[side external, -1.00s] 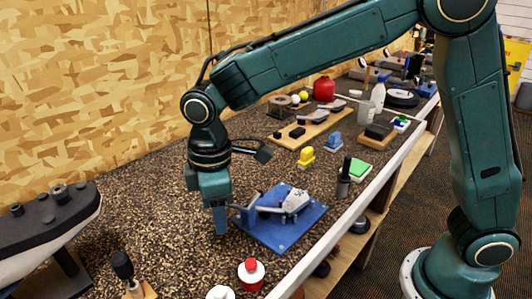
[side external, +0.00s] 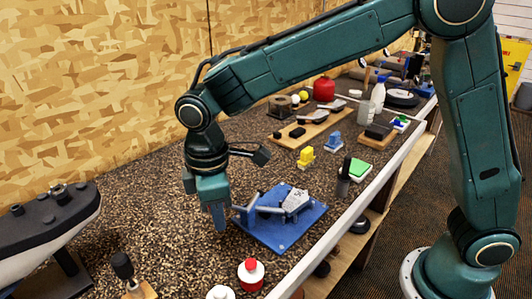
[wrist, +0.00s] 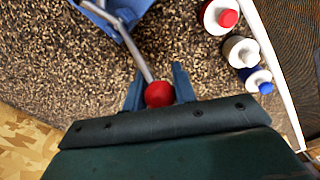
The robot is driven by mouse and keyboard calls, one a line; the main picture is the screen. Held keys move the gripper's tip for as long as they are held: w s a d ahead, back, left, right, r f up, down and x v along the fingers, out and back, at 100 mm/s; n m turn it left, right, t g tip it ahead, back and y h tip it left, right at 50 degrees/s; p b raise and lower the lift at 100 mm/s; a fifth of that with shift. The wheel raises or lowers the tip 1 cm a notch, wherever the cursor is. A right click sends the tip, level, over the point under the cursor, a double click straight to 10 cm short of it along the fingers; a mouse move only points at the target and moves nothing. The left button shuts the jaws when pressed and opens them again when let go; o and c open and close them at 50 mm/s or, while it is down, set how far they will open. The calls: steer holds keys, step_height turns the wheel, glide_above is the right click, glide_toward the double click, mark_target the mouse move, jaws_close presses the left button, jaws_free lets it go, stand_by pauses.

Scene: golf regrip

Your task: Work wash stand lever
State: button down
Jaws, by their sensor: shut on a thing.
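The wash stand has a blue base plate (side external: 285,238) with a grey-white upright part and a metal lever, lying on the speckled bench top. In the wrist view a corner of the blue stand (wrist: 97,14) and the metal lever rod (wrist: 138,55) show, and the rod ends in a red ball knob (wrist: 159,95). My gripper (side external: 219,217) is just left of the stand, pointing down near the bench. In the wrist view my gripper (wrist: 160,88) is shut on the red knob, one finger on each side. The knob is hidden in the side view.
A red-capped white bottle (side external: 251,272) and a white bottle (side external: 221,292) stand in front; the wrist view also shows a blue-capped bottle (wrist: 257,80). A boat-shaped model (side external: 48,225) is at left.

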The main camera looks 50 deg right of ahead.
steer(key=shift+a+f+h, duration=0.6)
steer(key=shift+f+h, duration=0.25)
steer(key=shift+h, duration=0.45)
steer(key=shift+a+f, duration=0.2)
steer(key=shift+f, duration=0.55)
steer(key=shift+a+f, duration=0.15)
steer(key=shift+f, duration=0.6)
steer(key=shift+x, duration=0.95)
steer(key=c, duration=1.1)
jaws_free()
steer(key=shift+a, duration=0.15)
steer(key=shift+r, duration=0.1)
steer(key=shift+a+r, duration=0.1)
